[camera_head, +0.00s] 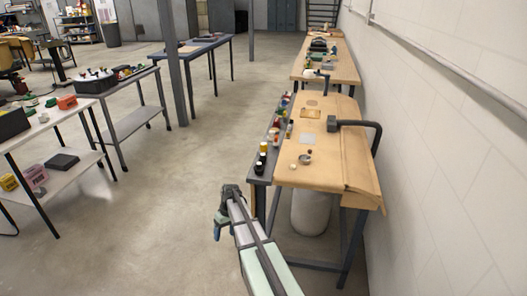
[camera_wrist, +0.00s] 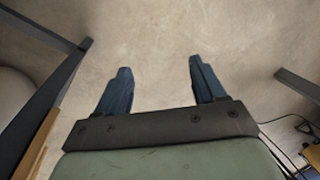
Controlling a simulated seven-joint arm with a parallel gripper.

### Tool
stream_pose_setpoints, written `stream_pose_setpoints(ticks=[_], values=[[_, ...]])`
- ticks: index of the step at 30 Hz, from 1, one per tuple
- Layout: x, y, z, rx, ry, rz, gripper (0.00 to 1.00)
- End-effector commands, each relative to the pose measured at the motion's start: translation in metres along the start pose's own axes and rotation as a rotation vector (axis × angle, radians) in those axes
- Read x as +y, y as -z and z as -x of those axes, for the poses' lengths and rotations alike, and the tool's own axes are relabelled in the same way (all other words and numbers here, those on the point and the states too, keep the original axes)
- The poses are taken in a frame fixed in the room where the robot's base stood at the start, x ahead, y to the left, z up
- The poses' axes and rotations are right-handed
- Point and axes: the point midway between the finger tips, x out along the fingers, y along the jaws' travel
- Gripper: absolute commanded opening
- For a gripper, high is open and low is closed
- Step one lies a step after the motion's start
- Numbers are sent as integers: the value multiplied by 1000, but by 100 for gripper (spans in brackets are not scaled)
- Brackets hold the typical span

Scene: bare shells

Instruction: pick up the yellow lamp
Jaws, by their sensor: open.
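I cannot make out a yellow lamp for certain in either view. Small yellow items show in the head view: a yellow-topped container (camera_head: 264,147) on the dark strip beside the wooden bench, a flat yellow-orange piece (camera_head: 311,113) on the bench, and a yellow box (camera_head: 8,182) on the low shelf at left. My gripper (camera_head: 222,222) hangs over the floor, left of the wooden bench's near end. In the wrist view my gripper (camera_wrist: 160,70) has its two blue fingers wide apart, with only bare floor between them.
The wooden bench (camera_head: 330,170) runs along the right wall, with a dark bent-arm fixture (camera_head: 348,124) on it. A white bin (camera_head: 311,212) stands beneath. Tables with small items stand at left, near a grey post (camera_head: 174,60). The floor (camera_head: 150,220) between is clear.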

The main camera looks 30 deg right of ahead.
Motion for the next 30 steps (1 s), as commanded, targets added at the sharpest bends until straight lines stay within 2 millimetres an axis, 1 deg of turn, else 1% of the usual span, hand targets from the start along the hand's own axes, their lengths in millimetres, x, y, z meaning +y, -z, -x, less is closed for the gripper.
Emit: stream_pose_setpoints(ticks=[1,5,6,11,12,14,15,17,18,20,21,23,24,27,30], values=[[10,19,21,25,-1,10,70],[27,50,73,82,0,37,70],[33,58,89,98,-1,45,70],[57,88,156,165,-12,73,70],[65,94,173,182,-18,75,70],[78,101,198,207,-32,75,70],[88,105,215,224,-43,73,70],[105,110,241,250,-62,65,70],[118,113,259,268,-77,57,70],[138,115,286,294,-103,42,70],[152,116,304,311,-121,30,70],[172,116,331,337,-148,13,70],[185,115,348,353,-165,2,70],[212,111,386,384,-204,-23,70],[230,107,412,407,-232,-40,70]])
